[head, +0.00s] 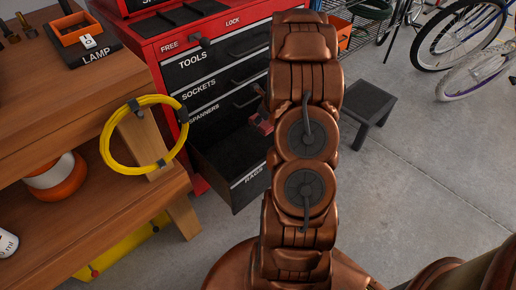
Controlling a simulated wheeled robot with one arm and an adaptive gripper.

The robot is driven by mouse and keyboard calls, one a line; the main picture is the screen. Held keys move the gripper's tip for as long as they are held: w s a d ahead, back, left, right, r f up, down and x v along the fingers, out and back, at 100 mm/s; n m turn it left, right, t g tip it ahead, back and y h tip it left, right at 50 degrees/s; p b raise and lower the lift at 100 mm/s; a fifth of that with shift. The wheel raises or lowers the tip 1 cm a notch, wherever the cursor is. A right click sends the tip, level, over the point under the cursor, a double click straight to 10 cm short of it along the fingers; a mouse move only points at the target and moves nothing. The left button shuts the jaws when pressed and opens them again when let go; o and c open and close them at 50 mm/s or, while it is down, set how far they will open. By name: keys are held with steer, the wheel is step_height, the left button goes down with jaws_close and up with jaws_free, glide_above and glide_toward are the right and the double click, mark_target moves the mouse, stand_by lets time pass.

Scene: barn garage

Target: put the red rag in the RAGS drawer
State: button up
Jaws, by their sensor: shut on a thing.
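The RAGS drawer (216,168) is the lowest drawer of the red tool cabinet. It is pulled out, and its dark inside shows, with the RAGS label on its front. A small piece of the red rag (262,124) shows at the left edge of my arm, above the right part of the open drawer. My gripper (268,117) is there too, mostly hidden behind my arm, and shut on the rag. The rest of the rag is hidden.
The TOOLS, SOCKETS and SPANNERS drawers (208,82) above are shut. A wooden bench (95,215) with a yellow cable coil (106,150) stands close on the left. A low dark stool (367,108) and bicycles (455,45) stand to the right.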

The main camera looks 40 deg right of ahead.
steer(key=b, duration=0.7)
glide_above(258, 154)
steer(key=s, duration=0.1)
step_height(258, 154, down, 9)
step_height(258, 154, down, 10)
steer(key=b, duration=0.4)
steer(key=shift+s+f+b, duration=0.1)
steer(key=shift+b, duration=0.3)
steer(key=shift+a+f, duration=0.1)
steer(key=shift+f, duration=0.05)
steer(key=o, duration=1.1)
steer(key=shift+c, duration=0.2)
steer(key=p+v, duration=0.5)
steer(key=v, duration=0.7)
